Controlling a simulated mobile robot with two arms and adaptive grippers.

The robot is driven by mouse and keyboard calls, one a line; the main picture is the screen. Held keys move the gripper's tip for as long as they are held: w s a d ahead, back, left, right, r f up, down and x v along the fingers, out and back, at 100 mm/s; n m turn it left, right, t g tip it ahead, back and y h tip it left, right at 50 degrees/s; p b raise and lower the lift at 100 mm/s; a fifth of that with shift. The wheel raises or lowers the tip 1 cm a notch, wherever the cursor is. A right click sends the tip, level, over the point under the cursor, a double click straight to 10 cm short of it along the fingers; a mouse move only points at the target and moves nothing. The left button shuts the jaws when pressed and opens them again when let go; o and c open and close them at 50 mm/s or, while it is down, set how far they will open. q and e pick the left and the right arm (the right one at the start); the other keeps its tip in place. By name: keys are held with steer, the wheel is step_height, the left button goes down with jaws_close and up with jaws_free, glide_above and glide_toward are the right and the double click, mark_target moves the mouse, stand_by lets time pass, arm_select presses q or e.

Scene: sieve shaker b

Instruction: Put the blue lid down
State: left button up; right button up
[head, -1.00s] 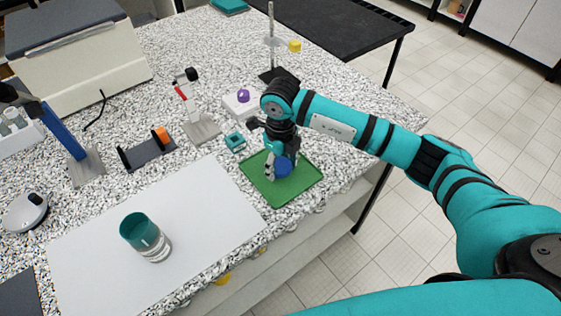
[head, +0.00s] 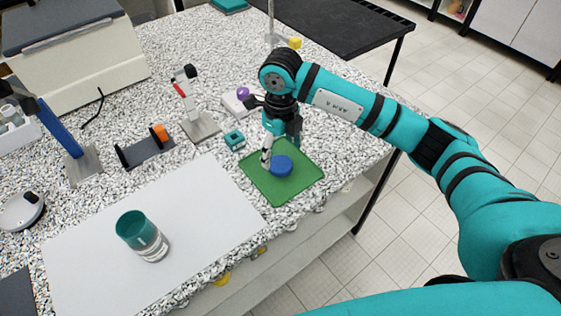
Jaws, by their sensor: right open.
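The blue lid (head: 281,166) lies flat on the green mat (head: 276,196) near the counter's front right edge. My right gripper (head: 268,160) is just above and behind the lid, pointing down, open, with nothing between its fingers that I can see. One finger shows at the lid's left side; the other is largely hidden. I cannot tell whether the visible finger touches the lid. My left gripper is not in view.
A glass with a teal band (head: 143,235) stands on the white sheet (head: 200,208). A small teal block (head: 235,141) sits left of the mat. An orange-topped holder (head: 146,150) and a red-marked stand (head: 198,124) stand further left. The counter edge is close to the mat.

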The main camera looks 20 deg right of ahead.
mark_target(281, 163)
step_height(281, 163, up, 7)
steer(key=b, duration=0.1)
stand_by(0.6)
